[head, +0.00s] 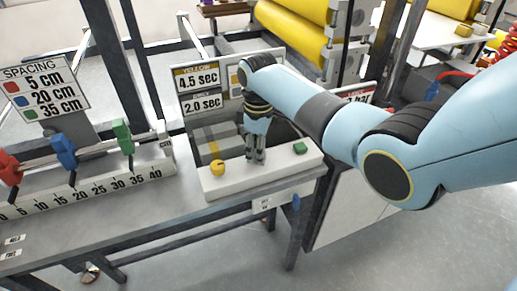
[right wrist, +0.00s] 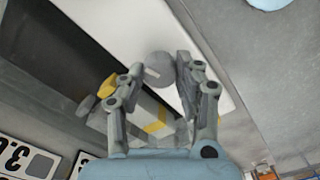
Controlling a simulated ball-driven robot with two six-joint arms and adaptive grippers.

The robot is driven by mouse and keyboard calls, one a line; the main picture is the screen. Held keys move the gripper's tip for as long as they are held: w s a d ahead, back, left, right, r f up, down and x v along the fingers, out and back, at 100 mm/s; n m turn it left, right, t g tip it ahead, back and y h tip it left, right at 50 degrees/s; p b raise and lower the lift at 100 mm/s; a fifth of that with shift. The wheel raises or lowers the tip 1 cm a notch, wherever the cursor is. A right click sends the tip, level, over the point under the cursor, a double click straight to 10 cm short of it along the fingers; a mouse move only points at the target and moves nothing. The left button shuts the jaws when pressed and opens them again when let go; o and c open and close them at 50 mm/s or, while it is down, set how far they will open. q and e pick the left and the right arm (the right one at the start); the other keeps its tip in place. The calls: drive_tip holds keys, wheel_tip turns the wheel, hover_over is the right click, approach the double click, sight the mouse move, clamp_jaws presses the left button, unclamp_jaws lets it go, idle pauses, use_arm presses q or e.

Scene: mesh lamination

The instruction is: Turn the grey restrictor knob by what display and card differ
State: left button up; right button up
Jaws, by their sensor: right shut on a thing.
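A sign reading 4.5 sec (head: 197,79) under a yellow heading stands behind the white panel (head: 228,184). Below it a second sign reads 2.0 sec (head: 202,104); its small heading is hard to read. My right gripper (head: 256,160) points down at the middle of the panel, between a yellow knob (head: 217,168) and a green knob (head: 300,148). In the right wrist view the round grey knob (right wrist: 158,69) with a pale mark lies between the fingertips, and the gripper is shut on it. In the head view the gripper hides the grey knob. My left gripper is not in view.
A spacing sign (head: 45,87) and a scale rail (head: 90,194) with red, blue and green sliders are at the left. Yellow rollers (head: 290,32) stand behind. A red-topped sign (head: 357,97) is partly hidden by my arm. The grey bench top (head: 130,222) is clear in front.

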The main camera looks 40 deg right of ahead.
drive_tip(key=shift+r+m+p, duration=0.15)
drive_tip(key=shift+m+p, duration=0.85)
drive_tip(key=shift+m, duration=0.1)
drive_tip(key=m+p, duration=0.1)
drive_tip(key=m, duration=0.1)
drive_tip(key=shift+m+p, duration=0.3)
drive_tip(key=shift+p, duration=0.1)
drive_tip(key=m+p, duration=0.1)
drive_tip(key=m, duration=0.2)
drive_tip(key=shift+m+p, duration=0.45)
drive_tip(key=shift+m, duration=0.85)
drive_tip(key=o, duration=1.1)
drive_tip(key=shift+o, duration=0.2)
